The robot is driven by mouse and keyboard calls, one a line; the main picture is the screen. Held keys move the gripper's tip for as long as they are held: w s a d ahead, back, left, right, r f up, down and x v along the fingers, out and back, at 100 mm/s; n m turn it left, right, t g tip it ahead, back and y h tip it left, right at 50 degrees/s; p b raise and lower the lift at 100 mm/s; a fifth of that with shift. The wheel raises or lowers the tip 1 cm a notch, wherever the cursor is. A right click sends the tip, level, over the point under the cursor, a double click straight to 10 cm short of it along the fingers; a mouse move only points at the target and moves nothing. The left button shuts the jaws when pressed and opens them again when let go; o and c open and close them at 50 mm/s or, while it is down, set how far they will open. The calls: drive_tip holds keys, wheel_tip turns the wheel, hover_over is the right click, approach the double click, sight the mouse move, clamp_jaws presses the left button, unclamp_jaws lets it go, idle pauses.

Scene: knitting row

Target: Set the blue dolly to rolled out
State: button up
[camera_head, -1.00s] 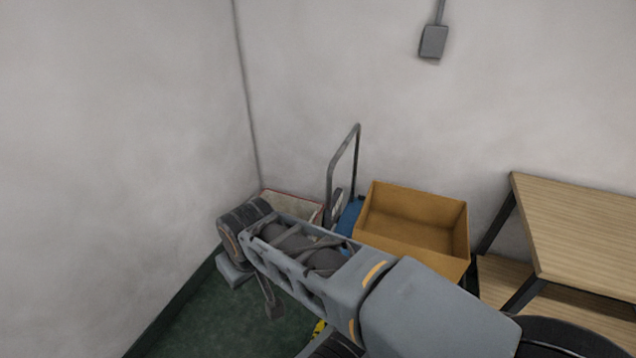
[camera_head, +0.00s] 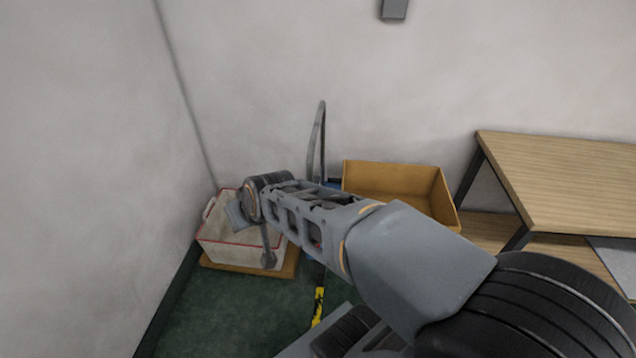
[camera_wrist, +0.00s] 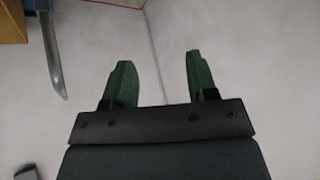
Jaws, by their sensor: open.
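The blue dolly is mostly hidden in the head view; a small blue patch (camera_head: 333,184) shows between its grey upright handle (camera_head: 322,130) and a tan box. My arm covers the lower part of the dolly, so I cannot tell its position on the floor. In the wrist view, a grey bar that looks like the handle (camera_wrist: 54,50) reaches down at the upper left, apart from my fingers. My gripper (camera_wrist: 158,72) has two green fingers spread apart with nothing between them, facing the pale walls. Its fingertips cannot be made out in the head view.
The tan box (camera_head: 398,177) stands right of the handle. A white bin with red trim (camera_head: 228,245) sits on a tan base in the wall corner. A wooden table (camera_head: 560,180) stands at right. Yellow-and-black tape (camera_head: 318,308) marks the green floor (camera_head: 235,312).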

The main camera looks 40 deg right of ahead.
drive_tip(key=w+d+f+m+t+h+b, duration=0.2)
drive_tip(key=w+d+f+t+b, duration=0.15)
drive_tip(key=w+f+b, duration=0.35)
drive_tip(key=m+h+b, duration=0.9)
drive_tip(key=h+b, duration=0.1)
drive_tip(key=h, duration=0.4)
approach(311, 176)
wheel_tip(311, 176, down, 3)
drive_tip(key=a, duration=0.1)
drive_tip(key=shift+g, duration=0.25)
drive_tip(key=x, duration=0.4)
drive_tip(key=b+x, duration=0.1)
drive_tip(key=x, duration=0.4)
drive_tip(key=b+x, duration=0.1)
drive_tip(key=x, duration=0.3)
drive_tip(key=shift+w+d+r, duration=0.1)
drive_tip(key=shift+w+r, duration=0.2)
drive_tip(key=shift+r, duration=0.1)
drive_tip(key=shift+c, duration=0.3)
clamp_jaws()
